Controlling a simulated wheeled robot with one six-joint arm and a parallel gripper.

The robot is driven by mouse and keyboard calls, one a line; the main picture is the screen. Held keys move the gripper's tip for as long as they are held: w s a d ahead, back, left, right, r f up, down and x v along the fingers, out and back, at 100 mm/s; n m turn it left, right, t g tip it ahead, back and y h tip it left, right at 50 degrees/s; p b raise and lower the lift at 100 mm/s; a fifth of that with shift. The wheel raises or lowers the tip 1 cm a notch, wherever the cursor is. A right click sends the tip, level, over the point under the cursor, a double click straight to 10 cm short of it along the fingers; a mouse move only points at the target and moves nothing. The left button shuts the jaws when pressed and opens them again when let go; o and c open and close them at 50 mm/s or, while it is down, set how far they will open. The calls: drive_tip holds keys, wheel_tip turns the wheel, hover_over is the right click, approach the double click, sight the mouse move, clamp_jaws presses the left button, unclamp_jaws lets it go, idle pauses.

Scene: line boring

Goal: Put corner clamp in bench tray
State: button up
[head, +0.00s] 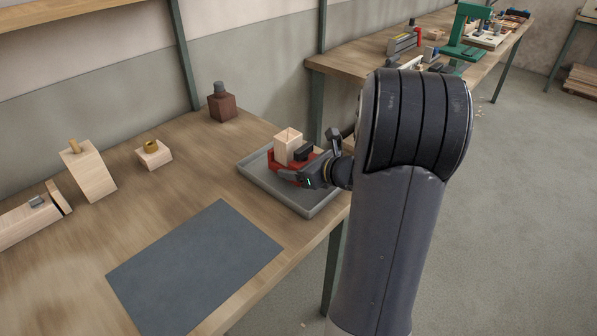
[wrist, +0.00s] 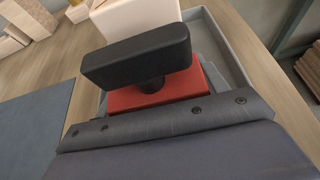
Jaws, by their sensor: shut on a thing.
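The corner clamp has a red body (head: 277,162) and a black T-shaped handle (head: 304,150). It sits in or just above the grey bench tray (head: 318,207); I cannot tell if it touches the floor of the tray. A pale wooden block (head: 288,146) stands at the clamp. My gripper (head: 304,177) is at the clamp's near right side, over the tray, and is shut on it. In the wrist view the black handle (wrist: 138,55) and red body (wrist: 155,90) fill the middle, with the tray rim (wrist: 228,45) behind.
A dark blue-grey mat (head: 195,265) lies left of the tray. A brown bottle-like item (head: 222,106), a small block with a brass ring (head: 153,154) and an angled wooden block (head: 88,172) stand farther back. A second bench (head: 350,62) is behind.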

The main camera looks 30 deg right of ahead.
drive_tip(key=shift+f, duration=0.55)
drive_tip(key=shift+f, duration=0.25)
drive_tip(key=o, duration=1.3)
drive_tip(key=shift+o, duration=0.2)
drive_tip(key=shift+r, duration=0.15)
drive_tip(key=shift+s+r, duration=0.15)
drive_tip(key=p+v, duration=0.1)
drive_tip(key=v, duration=1)
drive_tip(key=shift+s+d, duration=0.15)
drive_tip(key=shift+s, duration=0.2)
